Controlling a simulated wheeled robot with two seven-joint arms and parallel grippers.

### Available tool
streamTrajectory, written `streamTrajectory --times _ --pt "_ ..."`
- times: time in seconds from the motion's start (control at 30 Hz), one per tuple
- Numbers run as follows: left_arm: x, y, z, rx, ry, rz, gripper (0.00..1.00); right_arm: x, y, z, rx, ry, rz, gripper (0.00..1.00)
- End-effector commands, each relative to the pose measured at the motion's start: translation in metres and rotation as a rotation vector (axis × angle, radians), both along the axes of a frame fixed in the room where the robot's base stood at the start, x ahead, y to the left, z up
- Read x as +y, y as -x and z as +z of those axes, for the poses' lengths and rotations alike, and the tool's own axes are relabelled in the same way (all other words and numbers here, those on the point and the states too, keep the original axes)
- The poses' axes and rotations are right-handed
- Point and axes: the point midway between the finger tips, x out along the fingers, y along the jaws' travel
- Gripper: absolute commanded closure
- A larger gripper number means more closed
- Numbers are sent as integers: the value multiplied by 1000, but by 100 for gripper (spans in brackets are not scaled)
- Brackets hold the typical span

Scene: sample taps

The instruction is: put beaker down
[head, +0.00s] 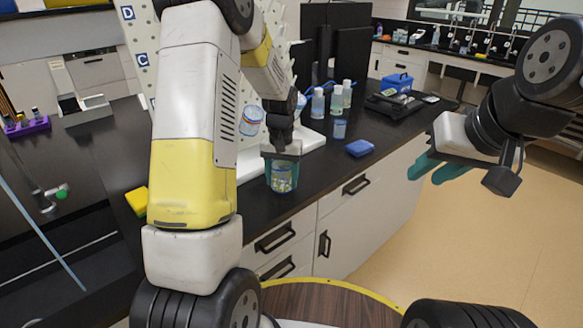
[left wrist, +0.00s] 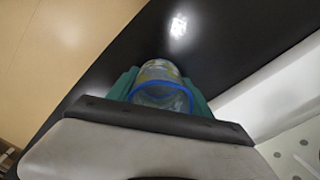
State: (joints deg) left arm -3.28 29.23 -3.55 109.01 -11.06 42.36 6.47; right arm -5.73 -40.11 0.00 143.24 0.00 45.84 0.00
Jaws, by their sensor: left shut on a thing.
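A clear glass beaker (head: 282,178) with a blue rim band and some greenish-yellow contents is between the green fingers of my left gripper (head: 281,172). The left gripper is shut on it, over the black counter (head: 320,168) near its front edge. In the left wrist view the beaker (left wrist: 160,88) sits between both fingers (left wrist: 160,92). I cannot tell whether its base touches the counter. My right gripper (head: 439,170) is away to the right, over the floor, with its green fingers apart and nothing seen between them.
A second beaker (head: 251,120) hangs on or stands before the white rack behind my left arm. A small blue-tinted beaker (head: 339,129), a blue box (head: 359,148), several bottles (head: 318,103) and a blue case (head: 397,82) stand further back. A yellow block (head: 137,201) lies left.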

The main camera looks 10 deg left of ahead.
Motion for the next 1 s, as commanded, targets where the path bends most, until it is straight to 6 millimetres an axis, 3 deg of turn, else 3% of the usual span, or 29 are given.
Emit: streamTrajectory --times 0.1,0.13,0.2,0.23,0.63,0.77,1.0 --pt "0 0 -3 1 0 0 80 0 0 0 0 0 0 70" --pt "0 0 -3 0 0 0 36 0 0 0 0 0 0 70" --pt "0 0 -3 0 0 0 22 0 0 0 0 0 0 70" --pt "0 0 -3 0 0 0 20 0 0 0 0 0 0 70" --pt "0 -1 5 -3 0 0 20 0 0 0 0 0 0 70" --pt "0 -1 25 -6 0 0 20 0 0 0 0 0 0 70" --pt "0 -1 78 -6 0 0 20 0 0 0 0 0 0 70"
